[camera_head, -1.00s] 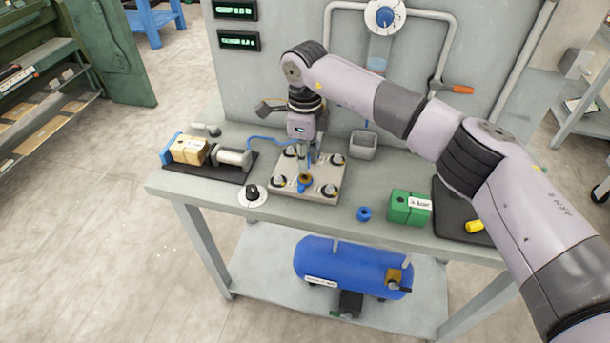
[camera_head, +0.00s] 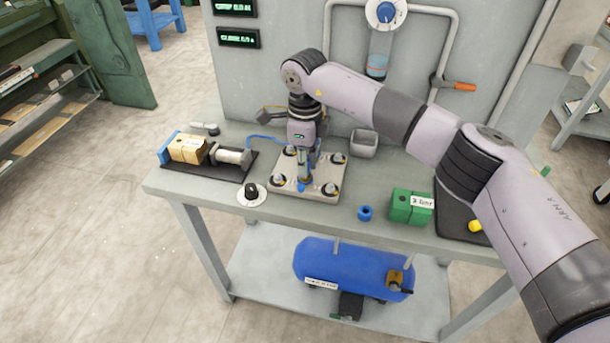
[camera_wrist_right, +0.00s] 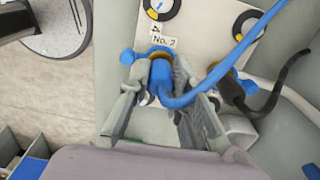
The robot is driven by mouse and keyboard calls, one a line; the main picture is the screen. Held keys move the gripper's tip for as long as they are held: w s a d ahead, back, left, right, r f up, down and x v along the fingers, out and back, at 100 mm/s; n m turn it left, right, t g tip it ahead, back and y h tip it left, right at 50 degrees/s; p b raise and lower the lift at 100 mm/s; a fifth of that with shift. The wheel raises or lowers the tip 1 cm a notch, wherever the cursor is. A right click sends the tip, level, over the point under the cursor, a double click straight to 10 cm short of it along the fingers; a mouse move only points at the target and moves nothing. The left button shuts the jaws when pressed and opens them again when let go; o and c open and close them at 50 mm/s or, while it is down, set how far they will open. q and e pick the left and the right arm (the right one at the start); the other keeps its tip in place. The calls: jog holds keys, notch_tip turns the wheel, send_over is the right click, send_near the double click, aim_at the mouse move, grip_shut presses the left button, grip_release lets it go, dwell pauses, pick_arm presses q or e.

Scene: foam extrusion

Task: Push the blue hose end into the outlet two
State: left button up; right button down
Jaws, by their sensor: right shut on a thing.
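My right gripper (camera_head: 303,180) is over the front middle of the grey plate (camera_head: 283,192) on the bench. In the right wrist view, its fingers (camera_wrist_right: 165,110) are shut on the blue hose end (camera_wrist_right: 161,73), from which the blue hose (camera_wrist_right: 215,80) curves up to the right. The hose end is at outlet two (camera_wrist_right: 158,52), by the "No. 2" label (camera_wrist_right: 164,41) and blue wings. The hose end covers the outlet's mouth, so I cannot tell how deep it sits. My left gripper is not in view.
A black hose (camera_wrist_right: 275,85) ends at a neighbouring brass fitting. Round black-and-white fittings (camera_head: 332,190) stand at the plate's corners. A blue ring (camera_head: 365,213) and green block (camera_head: 410,207) lie right.

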jog(key=shift+f, duration=0.3)
dwell(0.5)
jog(key=c, duration=1.4)
grip_release()
notch_tip(320, 180, up, 12)
